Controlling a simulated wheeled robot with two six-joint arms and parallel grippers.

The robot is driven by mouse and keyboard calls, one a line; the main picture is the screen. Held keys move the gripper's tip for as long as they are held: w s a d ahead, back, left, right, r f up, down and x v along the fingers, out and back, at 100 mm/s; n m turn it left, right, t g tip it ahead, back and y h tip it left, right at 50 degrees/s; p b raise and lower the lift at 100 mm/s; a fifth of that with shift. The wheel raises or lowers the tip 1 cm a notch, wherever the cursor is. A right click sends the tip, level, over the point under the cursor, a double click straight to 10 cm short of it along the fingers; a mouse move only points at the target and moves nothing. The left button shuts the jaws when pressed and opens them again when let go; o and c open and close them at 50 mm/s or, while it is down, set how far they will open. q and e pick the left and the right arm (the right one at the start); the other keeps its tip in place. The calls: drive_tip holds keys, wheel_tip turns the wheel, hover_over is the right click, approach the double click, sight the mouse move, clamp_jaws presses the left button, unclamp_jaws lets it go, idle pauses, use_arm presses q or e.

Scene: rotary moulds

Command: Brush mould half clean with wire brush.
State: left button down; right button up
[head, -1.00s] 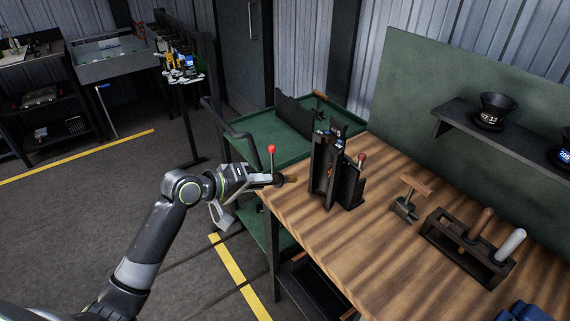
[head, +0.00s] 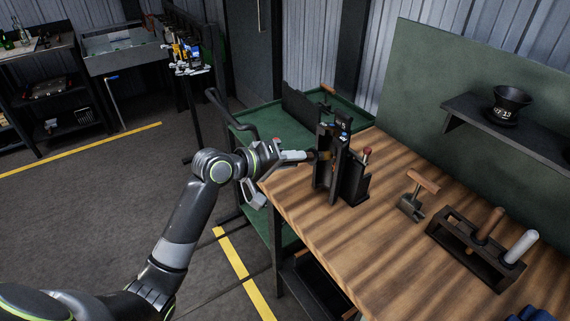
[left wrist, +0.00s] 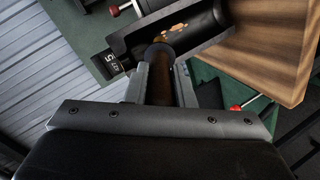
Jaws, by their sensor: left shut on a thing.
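My left gripper (head: 306,155) is shut on the wire brush, which is largely hidden between the fingers in the head view. In the left wrist view the brush (left wrist: 160,80) shows as a brown, round-ended rod between the fingers. The dark mould (head: 328,170) stands upright on the wooden bench, its halves apart. The brush end is at the hollow of the left half; I cannot tell whether it touches. In the left wrist view this mould half (left wrist: 205,38) is a dark trough with orange-brown patches inside. My right gripper is not in view.
A red knob (head: 367,152) tops the mould's right side. A wood-handled tool (head: 412,200) and a rack (head: 465,245) with handled tools stand on the bench to the right. The bench front is clear.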

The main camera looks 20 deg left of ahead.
use_arm(q)
drive_tip(key=shift+w+d, duration=0.6)
drive_tip(key=shift+w, duration=0.2)
idle(0.8)
drive_tip(key=shift+f, duration=0.1)
